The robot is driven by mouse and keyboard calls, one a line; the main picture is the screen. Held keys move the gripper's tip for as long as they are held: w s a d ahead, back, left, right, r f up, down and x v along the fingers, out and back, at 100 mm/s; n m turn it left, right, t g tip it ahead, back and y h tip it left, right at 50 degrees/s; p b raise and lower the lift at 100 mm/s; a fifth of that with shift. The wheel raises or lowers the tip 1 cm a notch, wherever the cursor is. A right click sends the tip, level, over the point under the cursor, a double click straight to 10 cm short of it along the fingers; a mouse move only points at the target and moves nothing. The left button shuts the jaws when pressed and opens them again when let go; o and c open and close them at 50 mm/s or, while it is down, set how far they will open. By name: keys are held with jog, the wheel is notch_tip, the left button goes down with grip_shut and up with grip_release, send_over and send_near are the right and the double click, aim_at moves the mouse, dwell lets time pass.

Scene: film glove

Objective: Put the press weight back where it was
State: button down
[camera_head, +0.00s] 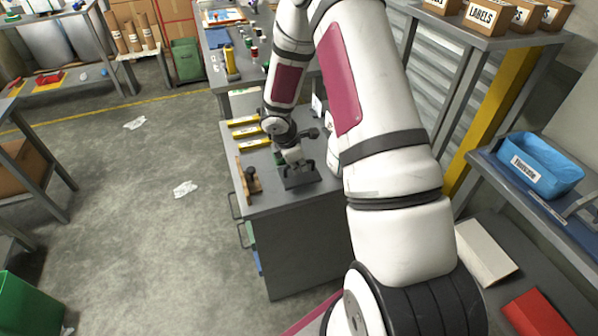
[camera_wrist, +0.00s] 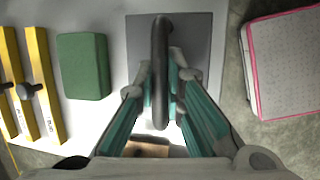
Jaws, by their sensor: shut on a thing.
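The press weight (camera_head: 300,179) is a dark grey slab with an upright black handle, at the right part of the grey workbench top (camera_head: 290,204) in the head view. In the wrist view its flat plate (camera_wrist: 200,38) lies below my gripper, and its handle runs between the fingers. My gripper (camera_wrist: 161,75) is shut on that handle; it also shows in the head view (camera_head: 293,160), over the weight. I cannot tell whether the slab touches the bench top or is just above it.
A green block (camera_wrist: 82,66) lies left of the weight, with yellow bars (camera_wrist: 42,85) beyond it. A wooden board with a black knob (camera_head: 249,181) lies along the bench's left edge. A blue bin (camera_head: 541,164) stands on the right shelf. The floor left of the bench is mostly clear.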

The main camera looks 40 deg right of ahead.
jog(key=shift+s+f, duration=0.1)
jog(key=shift+f, duration=1.35)
jog(key=shift+a, duration=0.1)
jog(key=c, duration=1.7)
grip_release()
jog(key=shift+f, duration=0.1)
jog(key=s+a+r+m, duration=0.2)
jog(key=a+r, duration=0.1)
jog(key=r, duration=0.9)
jog(key=s+a+r+m, duration=0.2)
jog(key=s+a+r, duration=0.1)
jog(key=r, duration=0.9)
jog(key=s+a+r+m+t+y, duration=0.1)
jog(key=s+a+r+m, duration=0.2)
jog(key=s, duration=0.4)
jog(key=s+a+r+m+t+y, duration=0.1)
jog(key=s+a+r+m, duration=0.3)
jog(key=s+a+r, duration=0.2)
jog(key=s+a+r+m+t+y, duration=0.1)
jog(key=s+a+r+m+t, duration=0.1)
jog(key=s+r, duration=0.4)
jog(key=shift+s+a+r+m+y, duration=0.2)
jog(key=shift+s+a+m, duration=0.2)
jog(key=shift+a, duration=0.3)
jog(key=shift+s+a+r+m+y, duration=0.1)
jog(key=shift+s+a+m+y, duration=0.2)
jog(key=shift+a, duration=0.35)
